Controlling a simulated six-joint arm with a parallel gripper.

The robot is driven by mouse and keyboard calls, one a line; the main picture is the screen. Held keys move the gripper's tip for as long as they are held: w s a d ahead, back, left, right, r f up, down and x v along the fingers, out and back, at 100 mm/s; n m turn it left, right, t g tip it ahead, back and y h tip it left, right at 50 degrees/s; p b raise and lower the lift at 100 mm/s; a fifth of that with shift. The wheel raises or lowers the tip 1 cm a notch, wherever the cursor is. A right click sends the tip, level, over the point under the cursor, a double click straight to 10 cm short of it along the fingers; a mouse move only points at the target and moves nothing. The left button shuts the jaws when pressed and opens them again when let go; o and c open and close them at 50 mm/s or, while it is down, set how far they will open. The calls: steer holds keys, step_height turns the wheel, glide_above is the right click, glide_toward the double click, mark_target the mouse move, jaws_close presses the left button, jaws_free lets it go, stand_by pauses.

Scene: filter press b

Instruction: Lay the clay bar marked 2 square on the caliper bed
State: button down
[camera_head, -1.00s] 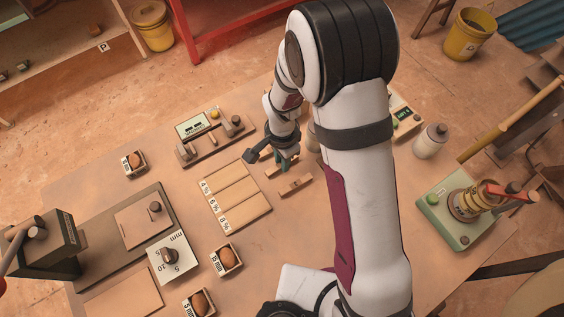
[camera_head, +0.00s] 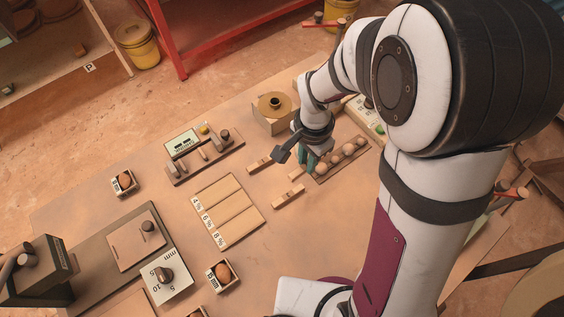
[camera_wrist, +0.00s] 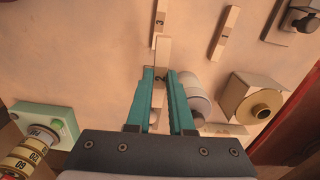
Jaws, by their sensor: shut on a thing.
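The clay bar marked 2 (camera_wrist: 160,85) lies between the two teal fingers of my gripper (camera_wrist: 160,96) in the wrist view. My gripper is shut on it, and its far end and number stick out past the fingertips. In the head view my gripper (camera_head: 307,160) is low over the right part of the table; I cannot tell whether the bar touches the table. The caliper (camera_head: 205,153), with a lit display, a bed and upright posts, stands to the left of my gripper, well apart from it.
The bar marked 3 (camera_wrist: 161,20) and another bar (camera_wrist: 225,32) lie near. A row of round balls (camera_head: 342,156) is close to the right of my gripper. A box with a brass top (camera_head: 273,113) stands behind. A labelled board (camera_head: 228,210) lies left.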

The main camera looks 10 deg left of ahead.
steer(key=w+d+r+n, duration=0.3)
steer(key=r+n, duration=0.1)
steer(key=r, duration=0.5)
steer(key=w+d+r+n, duration=0.2)
steer(key=w+r+n, duration=0.15)
steer(key=r, duration=0.45)
steer(key=w+a+f+m, duration=0.1)
steer(key=a+f+m, duration=0.15)
steer(key=a, duration=0.55)
steer(key=w+a+f+m, duration=0.1)
steer(key=a+f, duration=0.3)
steer(key=a, duration=0.4)
steer(key=shift+s+a+f+m, duration=0.75)
steer(key=shift+s+a+f, duration=0.4)
steer(key=shift+a+f, duration=1.65)
steer(key=shift+s+a+f+m, duration=0.8)
steer(key=shift+s+a+f, duration=0.4)
steer(key=shift+a+f, duration=1.6)
steer(key=shift+s+a+f+m, duration=0.75)
steer(key=shift+s+a+f, duration=0.4)
steer(key=shift+a+f, duration=1.65)
steer(key=shift+a+r, duration=0.2)
steer(key=shift+a, duration=0.15)
steer(key=c, duration=0.7)
jaws_free()
